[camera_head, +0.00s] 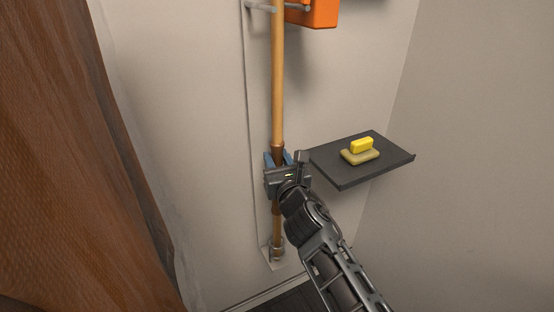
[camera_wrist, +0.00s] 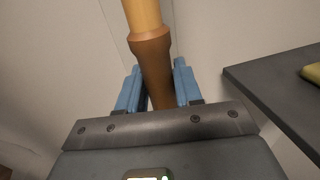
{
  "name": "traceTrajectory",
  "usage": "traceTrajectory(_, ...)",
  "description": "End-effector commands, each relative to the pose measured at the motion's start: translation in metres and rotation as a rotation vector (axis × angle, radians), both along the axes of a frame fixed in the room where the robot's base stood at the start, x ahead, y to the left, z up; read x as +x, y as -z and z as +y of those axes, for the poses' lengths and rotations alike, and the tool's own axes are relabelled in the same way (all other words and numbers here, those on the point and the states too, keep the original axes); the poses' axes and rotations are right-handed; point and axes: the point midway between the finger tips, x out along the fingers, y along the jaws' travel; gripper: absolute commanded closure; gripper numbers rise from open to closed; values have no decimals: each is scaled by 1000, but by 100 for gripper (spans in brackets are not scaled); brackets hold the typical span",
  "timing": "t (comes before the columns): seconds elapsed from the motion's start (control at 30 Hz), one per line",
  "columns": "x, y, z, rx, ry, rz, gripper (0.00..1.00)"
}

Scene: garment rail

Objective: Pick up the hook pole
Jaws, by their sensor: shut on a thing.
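The hook pole (camera_head: 278,82) is a long wooden rod standing upright against the wall, with a darker brown grip section low down. Its upper end runs out of the head view. My gripper (camera_head: 279,159) is shut on the pole at the top of the dark grip. In the wrist view the blue fingers (camera_wrist: 157,90) sit on both sides of the brown part of the pole (camera_wrist: 151,55). The pole's lower end is at a small metal holder (camera_head: 273,252) on the wall; whether it rests inside cannot be told.
A dark shelf (camera_head: 345,178) with a yellow block (camera_head: 362,145) on a tan piece (camera_head: 358,158) juts out just right of the pole. An orange object (camera_head: 318,12) hangs near the pole above. A brown panel or cloth (camera_head: 70,150) fills the left side.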

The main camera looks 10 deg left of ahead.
Motion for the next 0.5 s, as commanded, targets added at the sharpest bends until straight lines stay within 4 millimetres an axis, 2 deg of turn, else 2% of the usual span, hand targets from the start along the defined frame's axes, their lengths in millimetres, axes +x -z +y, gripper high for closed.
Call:
traceTrajectory(0.03,0,0,0,0,0,0,94)
traceTrajectory(0.1,0,0,0,0,0,0,100)
traceTrajectory(0.5,0,-1,0,0,0,-1,100)
